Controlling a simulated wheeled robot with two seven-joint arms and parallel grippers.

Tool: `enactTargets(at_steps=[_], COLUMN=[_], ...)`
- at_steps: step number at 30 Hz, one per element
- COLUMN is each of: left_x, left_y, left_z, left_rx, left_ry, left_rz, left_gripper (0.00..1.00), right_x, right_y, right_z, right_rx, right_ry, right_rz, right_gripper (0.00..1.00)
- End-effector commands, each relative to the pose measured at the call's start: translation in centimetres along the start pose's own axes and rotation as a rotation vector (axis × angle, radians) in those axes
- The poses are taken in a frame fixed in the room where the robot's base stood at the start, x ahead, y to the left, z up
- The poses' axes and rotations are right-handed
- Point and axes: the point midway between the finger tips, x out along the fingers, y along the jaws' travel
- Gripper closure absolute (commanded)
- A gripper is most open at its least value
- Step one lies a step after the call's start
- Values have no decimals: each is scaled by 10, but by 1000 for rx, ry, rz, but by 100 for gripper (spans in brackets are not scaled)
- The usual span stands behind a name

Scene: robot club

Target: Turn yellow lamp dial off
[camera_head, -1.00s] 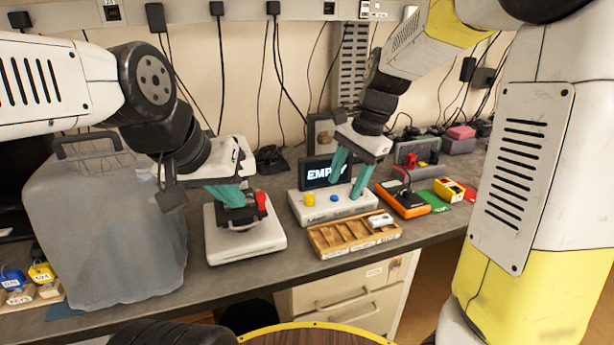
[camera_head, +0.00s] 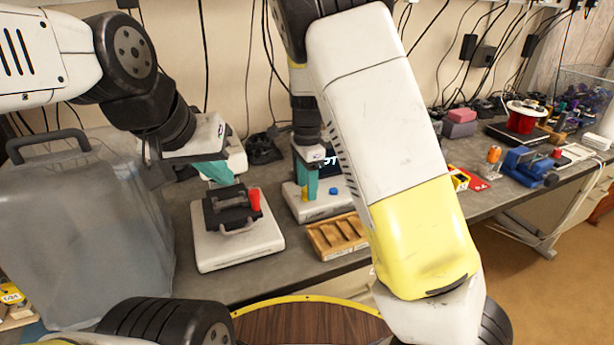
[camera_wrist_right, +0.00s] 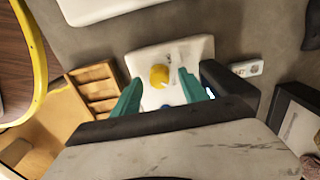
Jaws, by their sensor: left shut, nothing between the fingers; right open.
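The yellow dial (camera_head: 311,193) is a small round knob on the white lamp box (camera_head: 300,208), beside a blue knob (camera_head: 334,191). In the right wrist view, the yellow dial (camera_wrist_right: 159,76) sits between the two teal fingers of my right gripper (camera_wrist_right: 161,80), with a gap on either side. In the head view, my right gripper (camera_head: 308,182) points down over the box at the yellow dial and is open. My left gripper (camera_head: 217,172) is shut and empty, above and behind a black clamp-like device with a red part. The screen behind the box is mostly hidden by my right arm.
The black device (camera_head: 232,210) stands on a white base left of the lamp box. A wooden compartment tray (camera_head: 338,236) lies in front. A large grey translucent container (camera_head: 80,230) stands at left. My right arm hides the bench behind it. Blue tool (camera_head: 530,165) lies far right.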

Motion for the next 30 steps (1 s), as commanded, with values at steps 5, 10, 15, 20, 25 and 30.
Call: enactTargets(at_steps=[5, 10, 15, 20, 25, 30], left_x=[0, 0, 0, 0, 0, 0], left_y=[0, 0, 0, 0, 0, 0], left_z=[0, 0, 0, 0, 0, 0], left_rx=[0, 0, 0, 0, 0, 0], left_ry=[0, 0, 0, 0, 0, 0], left_rz=[0, 0, 0, 0, 0, 0], left_gripper=[100, 100, 100, 100, 100, 100], right_x=[9, 10, 9, 9, 9, 9], right_y=[0, 0, 0, 0, 0, 0], right_z=[0, 0, 0, 0, 0, 0], right_rx=[-1, -1, -1, -1, -5, -39], right_ry=[0, 0, 0, 0, 0, -1], right_rz=[-1, -1, -1, -1, -2, -2], right_gripper=[49, 49, 72, 100, 100, 100])
